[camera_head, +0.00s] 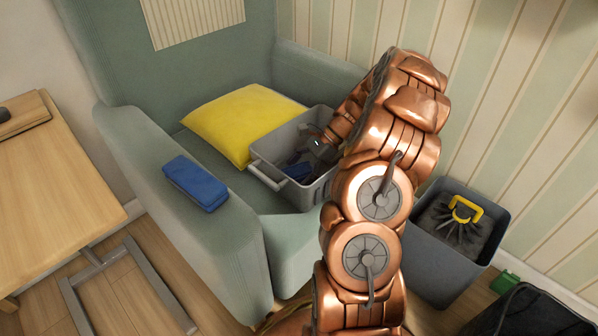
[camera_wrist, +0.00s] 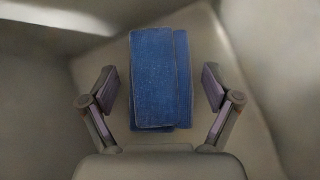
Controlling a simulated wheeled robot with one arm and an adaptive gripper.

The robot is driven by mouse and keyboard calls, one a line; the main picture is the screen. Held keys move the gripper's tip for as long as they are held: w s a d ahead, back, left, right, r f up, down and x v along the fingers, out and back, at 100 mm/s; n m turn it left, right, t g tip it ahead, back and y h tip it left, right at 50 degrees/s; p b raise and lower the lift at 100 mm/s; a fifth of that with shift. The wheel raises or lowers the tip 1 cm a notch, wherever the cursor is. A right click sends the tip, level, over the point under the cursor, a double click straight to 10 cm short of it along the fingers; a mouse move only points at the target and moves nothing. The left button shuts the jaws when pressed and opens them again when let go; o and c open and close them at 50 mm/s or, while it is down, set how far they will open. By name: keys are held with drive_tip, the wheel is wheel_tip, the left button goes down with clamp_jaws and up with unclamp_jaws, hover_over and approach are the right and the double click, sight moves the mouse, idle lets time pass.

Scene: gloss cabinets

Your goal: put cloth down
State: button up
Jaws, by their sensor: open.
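A folded blue cloth (camera_wrist: 155,80) lies on the floor of a grey box, between my gripper's two fingers in the wrist view. My gripper (camera_wrist: 158,88) is open, with a gap on each side of the cloth. In the head view my gripper reaches down into the grey box (camera_head: 262,172), which stands on the armchair seat. Part of the blue cloth (camera_head: 298,171) shows inside, partly hidden by my gripper and the box wall.
A yellow cushion (camera_head: 232,122) lies on the green armchair (camera_head: 190,55) beside the box. A wooden table (camera_head: 55,185) stands at the left.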

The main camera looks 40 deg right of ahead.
drive_tip(key=p+v, duration=0.4)
drive_tip(key=v, duration=0.8)
drive_tip(key=shift+w+r, duration=0.1)
drive_tip(key=shift+r, duration=0.15)
wheel_tip(320, 180, up, 11)
drive_tip(key=n+g+p, duration=0.2)
drive_tip(key=n+p, duration=0.2)
drive_tip(key=p, duration=0.3)
hover_over(296, 175)
drive_tip(key=s+a+r+n+g+h+p, duration=0.1)
drive_tip(key=s+a+r+n+p, duration=0.25)
drive_tip(key=a+r, duration=0.35)
drive_tip(key=s+a+r+n+g+h+p, duration=0.1)
drive_tip(key=s+a+r+n+h+p, duration=0.15)
drive_tip(key=a+r+p, duration=0.35)
drive_tip(key=s+a+r+n+h+p, duration=0.2)
drive_tip(key=s+a+r+n+p, duration=0.2)
drive_tip(key=s+r+p, duration=0.4)
drive_tip(key=s+a+r+n+h+p, duration=0.3)
drive_tip(key=s+r+n+p, duration=0.4)
drive_tip(key=s, duration=0.6)
wheel_tip(296, 175, up, 3)
drive_tip(key=shift+a+f+p, duration=0.1)
drive_tip(key=shift+a+p, duration=0.4)
drive_tip(key=shift+p, duration=0.75)
drive_tip(key=shift+w, duration=0.1)
